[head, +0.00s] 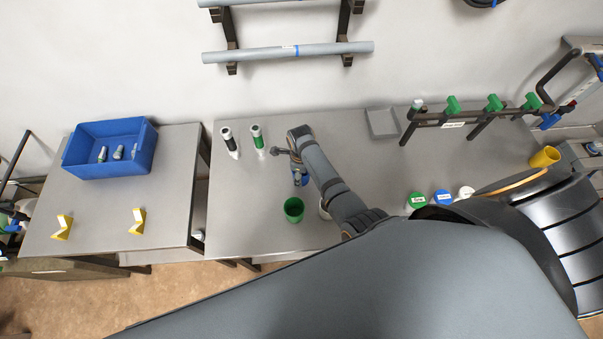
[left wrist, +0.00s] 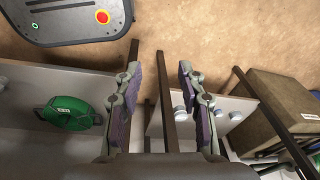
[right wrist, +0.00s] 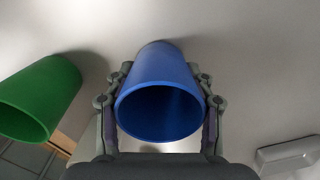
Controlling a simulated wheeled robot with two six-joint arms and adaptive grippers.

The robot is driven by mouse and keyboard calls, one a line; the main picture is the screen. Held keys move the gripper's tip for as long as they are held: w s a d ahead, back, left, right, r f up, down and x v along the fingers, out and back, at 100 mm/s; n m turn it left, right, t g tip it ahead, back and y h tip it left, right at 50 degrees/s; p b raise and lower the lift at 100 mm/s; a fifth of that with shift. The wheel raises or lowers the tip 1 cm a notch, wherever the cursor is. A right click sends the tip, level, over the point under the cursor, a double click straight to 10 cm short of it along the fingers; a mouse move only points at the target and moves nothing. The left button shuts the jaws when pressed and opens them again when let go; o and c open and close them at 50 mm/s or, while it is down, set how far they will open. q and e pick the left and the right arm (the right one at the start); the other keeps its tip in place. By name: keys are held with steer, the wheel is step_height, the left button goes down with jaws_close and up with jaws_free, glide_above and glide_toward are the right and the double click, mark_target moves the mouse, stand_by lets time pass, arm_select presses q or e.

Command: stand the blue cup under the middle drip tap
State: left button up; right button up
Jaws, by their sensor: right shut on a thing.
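The blue cup (right wrist: 158,100) is between the fingers of my right gripper (right wrist: 160,78), which is shut on it. In the head view the blue cup (head: 304,181) shows only partly beneath my right wrist, at the middle of the table; whether it touches the table I cannot tell. The manifold rack with green-handled taps stands at the table's back right, apart from the cup; its middle green tap (head: 493,103) shows in the head view. My left gripper (left wrist: 160,90) is open and empty, away from the cups, over the floor and table edges in its wrist view.
A green cup (head: 293,209) stands close to the blue one, with a pale cup partly hidden beside it. Green, blue and white labelled discs (head: 441,198) lie at the right front. A yellow cup (head: 545,157) is farther right.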

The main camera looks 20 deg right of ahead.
steer(key=shift+f, duration=0.2)
steer(key=o, duration=1)
steer(key=shift+w+d, duration=0.1)
steer(key=shift+d, duration=0.05)
